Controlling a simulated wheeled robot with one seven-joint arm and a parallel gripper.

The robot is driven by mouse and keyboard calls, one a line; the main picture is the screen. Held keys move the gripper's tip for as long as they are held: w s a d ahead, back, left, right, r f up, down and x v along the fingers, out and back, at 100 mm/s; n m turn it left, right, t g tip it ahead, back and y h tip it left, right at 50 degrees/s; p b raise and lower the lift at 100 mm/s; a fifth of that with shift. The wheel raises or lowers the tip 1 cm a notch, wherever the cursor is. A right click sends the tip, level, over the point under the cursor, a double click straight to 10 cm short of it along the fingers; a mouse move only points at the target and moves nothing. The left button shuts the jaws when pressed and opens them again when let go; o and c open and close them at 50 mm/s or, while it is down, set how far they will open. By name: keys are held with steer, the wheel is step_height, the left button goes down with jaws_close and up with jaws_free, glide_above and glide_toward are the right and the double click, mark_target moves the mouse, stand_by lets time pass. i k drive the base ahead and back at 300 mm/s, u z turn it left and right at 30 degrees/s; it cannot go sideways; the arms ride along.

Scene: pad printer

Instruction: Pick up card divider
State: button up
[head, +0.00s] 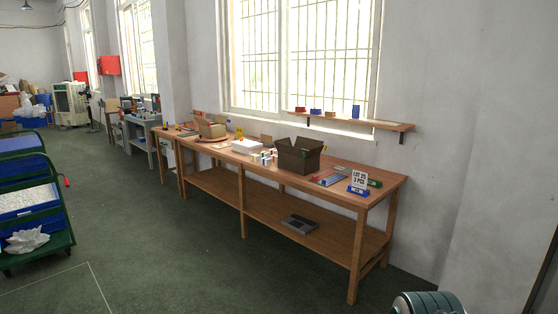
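I cannot single out a card divider for certain in the head view. A small brown piece of card (266,140) stands upright behind the small white cartons on the long wooden bench and may be it. An open brown cardboard box (299,157) stands to its right, and its inside is mostly hidden. Another open carton (211,130) stands at the bench's far left part. My gripper is not in view, so nothing shows of its fingers or of anything held.
The wooden bench (378,178) runs under the window, with a grey tray (300,224) on its lower shelf. A sign (359,180) stands near its right end. A wall shelf (345,121) hangs above. Green carts (40,250) stand at left. The floor (165,250) before the bench is clear.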

mark_target(264, 138)
steer(key=u, duration=0.6)
steer(key=i, duration=1.95)
steer(key=u, duration=0.75)
steer(key=i, duration=3.2)
steer(key=z, duration=0.45)
steer(key=i, duration=1.55)
steer(key=z, duration=1.55)
steer(key=i, duration=1.3)
steer(key=z, duration=0.7)
